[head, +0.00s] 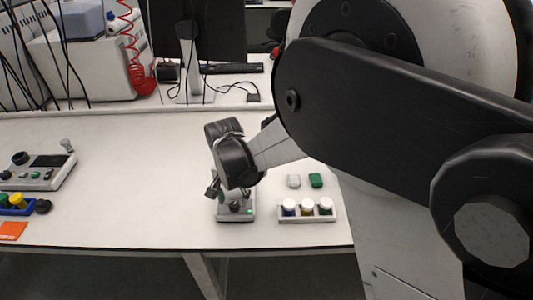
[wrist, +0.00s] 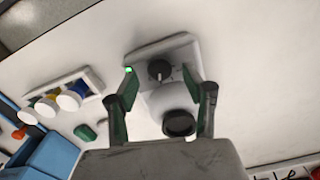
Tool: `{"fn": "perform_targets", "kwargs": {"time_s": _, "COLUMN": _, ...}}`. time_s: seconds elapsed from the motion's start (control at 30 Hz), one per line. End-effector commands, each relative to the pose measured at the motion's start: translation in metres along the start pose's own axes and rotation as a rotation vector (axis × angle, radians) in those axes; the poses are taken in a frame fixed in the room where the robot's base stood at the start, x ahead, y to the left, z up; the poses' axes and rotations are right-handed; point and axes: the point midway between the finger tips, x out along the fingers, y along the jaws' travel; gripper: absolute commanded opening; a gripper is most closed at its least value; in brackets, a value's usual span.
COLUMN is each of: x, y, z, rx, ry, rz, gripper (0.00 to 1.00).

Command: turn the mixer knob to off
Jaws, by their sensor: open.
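The mixer is a small grey device (head: 222,216) near the table's front edge in the head view, with a small green light on its front. In the wrist view the mixer (wrist: 180,48) shows its black knob (wrist: 159,70), which has a pale mark on it. A whitish rounded part with a black end (wrist: 178,122) lies nearer the wrist camera. My gripper (wrist: 162,84) is open, its green-padded fingers on either side of the knob, with nothing held. In the head view my gripper (head: 229,192) is above the mixer and partly hides it. I cannot tell whether a finger touches the knob.
A rack (head: 306,219) with white-capped vials stands just right of the mixer, with a green block (head: 316,180) behind it. A larger device (head: 38,173) and a blue tray (head: 18,210) are at far left. The table between is clear. A monitor (head: 200,35) stands behind.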

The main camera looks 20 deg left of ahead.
Motion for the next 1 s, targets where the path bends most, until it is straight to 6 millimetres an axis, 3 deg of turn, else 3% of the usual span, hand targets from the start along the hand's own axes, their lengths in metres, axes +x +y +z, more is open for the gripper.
{"fn": "perform_targets", "kwargs": {"time_s": 0.2, "x": 0.021, "y": 0.000, "z": -0.001, "rx": 0.001, "ry": 0.000, "rz": 0.000, "gripper": 0.46}}
{"fn": "perform_targets", "kwargs": {"time_s": 0.57, "x": 0.025, "y": 0.001, "z": -0.001, "rx": 0.001, "ry": 0.000, "rz": 0.000, "gripper": 0.46}}
{"fn": "perform_targets", "kwargs": {"time_s": 0.9, "x": 0.025, "y": 0.001, "z": -0.001, "rx": 0.001, "ry": 0.000, "rz": 0.000, "gripper": 0.03}}
{"fn": "perform_targets", "kwargs": {"time_s": 1.0, "x": 0.025, "y": 0.000, "z": -0.001, "rx": 0.000, "ry": 0.000, "rz": 0.000, "gripper": 0.01}}
